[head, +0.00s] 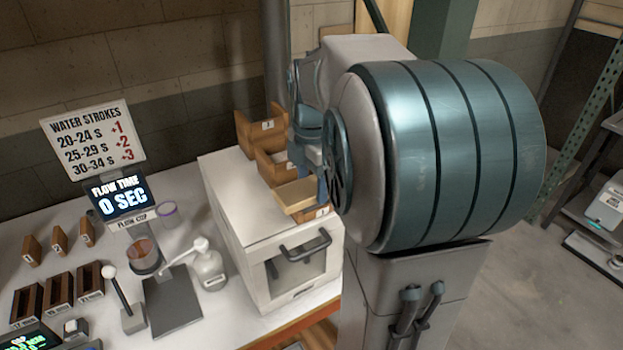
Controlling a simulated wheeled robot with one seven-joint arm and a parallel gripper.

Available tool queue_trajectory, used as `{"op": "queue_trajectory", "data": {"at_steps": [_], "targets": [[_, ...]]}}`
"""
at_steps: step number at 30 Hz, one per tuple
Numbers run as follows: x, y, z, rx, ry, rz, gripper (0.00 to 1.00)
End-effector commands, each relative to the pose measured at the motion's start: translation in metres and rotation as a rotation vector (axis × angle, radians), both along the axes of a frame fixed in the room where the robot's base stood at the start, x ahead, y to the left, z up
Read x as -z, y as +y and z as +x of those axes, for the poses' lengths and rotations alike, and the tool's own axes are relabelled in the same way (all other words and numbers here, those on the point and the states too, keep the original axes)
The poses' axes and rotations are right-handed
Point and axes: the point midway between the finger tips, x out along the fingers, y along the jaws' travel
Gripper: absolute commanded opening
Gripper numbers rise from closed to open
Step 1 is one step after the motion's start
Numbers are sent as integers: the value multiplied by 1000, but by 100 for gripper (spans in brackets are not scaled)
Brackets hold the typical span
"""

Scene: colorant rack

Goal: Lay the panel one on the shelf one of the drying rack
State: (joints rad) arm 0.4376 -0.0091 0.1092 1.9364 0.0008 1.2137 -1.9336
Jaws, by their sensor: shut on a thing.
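The wooden drying rack (245,130) stands in stepped tiers on top of a white cabinet. The upper tier carries a number label, and a small label also shows at the lowest tier, shelf one (322,212). A flat pale tan panel, panel one (297,192), is at the front of the rack, level or nearly so, over the lowest tier. My gripper (318,178), blue and partly hidden by my arm, is shut on the panel at its right side. Whether the panel touches the shelf cannot be told. The fingertips are mostly hidden.
The white cabinet (250,215) has a dark-handled window door. Left of it are a pump bottle (209,268), a flow cup stand (145,256), a lever (122,300) and several wooden blocks. A water strokes sign (93,139) stands behind. Bare bench shows between them.

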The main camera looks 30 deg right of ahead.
Motion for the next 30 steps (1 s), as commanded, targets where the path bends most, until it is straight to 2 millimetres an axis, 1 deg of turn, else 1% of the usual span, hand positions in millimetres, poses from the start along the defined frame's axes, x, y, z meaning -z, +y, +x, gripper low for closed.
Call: {"op": "queue_trajectory", "data": {"at_steps": [2, 3, 4, 5, 13, 17, 20, 27, 30], "targets": [[4, 0, 0, 0, 0, 0, 34], [3, 0, 0, 0, 0, 0, 70], [2, 0, 0, 0, 0, 0, 78], [2, 0, 0, 0, 0, 0, 80], [1, 0, 0, 0, 0, 0, 80], [-7, 0, 1, 0, -3, -1, 80], [-23, 0, 1, 0, -5, -2, 80], [-75, 0, 1, 0, -4, -1, 80], [-93, 0, 0, 0, -3, -1, 80]]}}
